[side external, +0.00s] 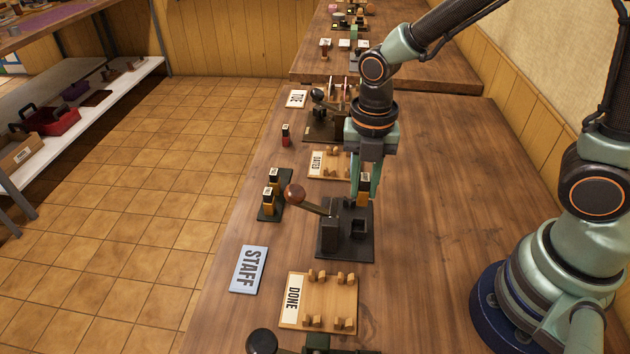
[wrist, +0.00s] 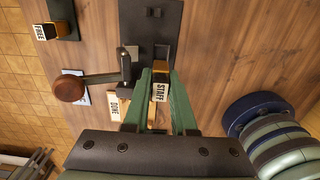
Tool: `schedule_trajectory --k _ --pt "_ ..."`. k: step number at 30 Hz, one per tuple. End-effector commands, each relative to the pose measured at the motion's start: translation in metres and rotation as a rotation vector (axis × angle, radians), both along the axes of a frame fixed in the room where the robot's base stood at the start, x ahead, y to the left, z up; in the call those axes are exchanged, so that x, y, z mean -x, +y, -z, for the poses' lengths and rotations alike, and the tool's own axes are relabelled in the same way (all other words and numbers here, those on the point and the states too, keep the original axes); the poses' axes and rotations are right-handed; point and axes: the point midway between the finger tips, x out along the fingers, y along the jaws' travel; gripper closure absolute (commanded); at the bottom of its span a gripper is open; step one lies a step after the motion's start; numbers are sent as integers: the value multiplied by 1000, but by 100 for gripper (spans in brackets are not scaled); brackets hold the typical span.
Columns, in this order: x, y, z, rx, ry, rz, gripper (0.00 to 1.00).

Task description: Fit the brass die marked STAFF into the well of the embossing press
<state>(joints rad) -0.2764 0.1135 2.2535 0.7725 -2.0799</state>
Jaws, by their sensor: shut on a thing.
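My gripper (side external: 364,190) is shut on the brass die marked STAFF (wrist: 160,92), which sits between the green fingers (wrist: 165,88) in the wrist view. The die's brass side (side external: 363,204) shows below the fingers in the side view, near the far right part of the embossing press (side external: 334,254). The press has a dark base (wrist: 172,15) and a lever with a brown ball knob (side external: 294,194), which points left. A dark slot-like opening (wrist: 161,52) shows in the base ahead of the die. I cannot tell whether the die touches the press.
A black rack (side external: 264,215) with other dies stands left of the press. A blue STAFF plate (side external: 248,270) and a wooden DONE rack (side external: 345,318) lie nearer the camera. Another wooden rack (side external: 327,170) and press lie beyond. The table right of the press is clear.

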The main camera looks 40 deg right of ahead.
Motion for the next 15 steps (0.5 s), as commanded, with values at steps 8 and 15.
schedule_trajectory --k 8,15 --pt "1 0 25 1 4 0 100" --pt "1 0 43 1 3 0 100"
